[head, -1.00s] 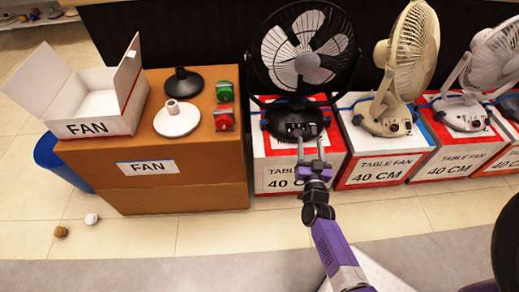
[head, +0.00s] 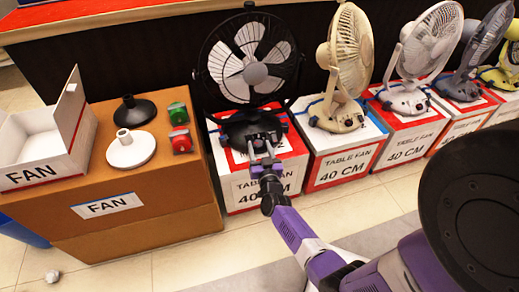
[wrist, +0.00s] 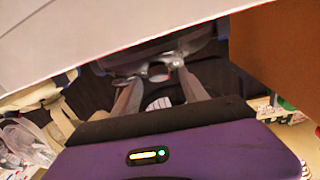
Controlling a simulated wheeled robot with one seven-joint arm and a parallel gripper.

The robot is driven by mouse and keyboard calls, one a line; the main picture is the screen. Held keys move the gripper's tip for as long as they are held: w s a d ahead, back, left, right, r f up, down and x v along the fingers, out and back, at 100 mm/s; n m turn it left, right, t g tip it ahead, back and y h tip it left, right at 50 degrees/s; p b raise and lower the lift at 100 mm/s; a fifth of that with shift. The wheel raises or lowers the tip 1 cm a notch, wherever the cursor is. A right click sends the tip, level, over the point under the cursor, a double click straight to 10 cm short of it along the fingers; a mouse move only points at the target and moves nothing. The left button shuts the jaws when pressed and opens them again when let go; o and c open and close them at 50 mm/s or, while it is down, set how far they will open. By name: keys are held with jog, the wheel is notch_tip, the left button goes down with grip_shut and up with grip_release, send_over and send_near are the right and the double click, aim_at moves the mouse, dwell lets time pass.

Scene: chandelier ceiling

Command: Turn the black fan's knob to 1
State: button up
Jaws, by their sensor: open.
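The black fan (head: 246,62) stands on a white and red box marked TABLE FAN 40 CM. Its dark base (head: 238,131) faces me, with small controls (head: 259,135) on its front; I cannot make out the knob's setting. My gripper (head: 261,145) is open, its two fingertips at the front of the base, close to the controls. In the wrist view my gripper (wrist: 152,70) shows two spread fingers pointing at a dark, blurred part of the fan. I cannot tell whether they touch the knob.
The fan's box (head: 237,194) is below my gripper. A beige fan (head: 346,60) and more fans on boxes stand to the right. A brown carton (head: 170,205) on the left bears a white FAN box (head: 35,145), two round stands and red and green items.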

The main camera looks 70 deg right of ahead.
jog(key=shift+d, duration=0.1)
grip_shut()
jog(key=shift+w+r+m+g+p, duration=0.15)
jog(key=shift+m+g+p, duration=0.15)
jog(key=shift+p, duration=0.2)
jog(key=shift+m+g+p, duration=0.3)
jog(key=shift+m+p, duration=0.2)
jog(key=shift+p, duration=0.2)
jog(key=m+g+p, duration=0.1)
jog(key=m+g+h+p, duration=0.1)
jog(key=shift+w+a+r+m, duration=0.15)
jog(key=shift+w+a+m, duration=0.05)
jog(key=shift+w+m, duration=0.1)
jog(key=m+g+p, duration=0.1)
jog(key=m+g, duration=0.1)
jog(key=m, duration=0.1)
jog(key=shift+g+h+p, duration=0.3)
jog(key=shift+g, duration=0.1)
jog(key=shift+w+m+g+p, duration=0.1)
jog(key=shift+m+g+p, duration=0.35)
jog(key=shift+m+g, duration=1.45)
jog(key=shift+m, duration=0.4)
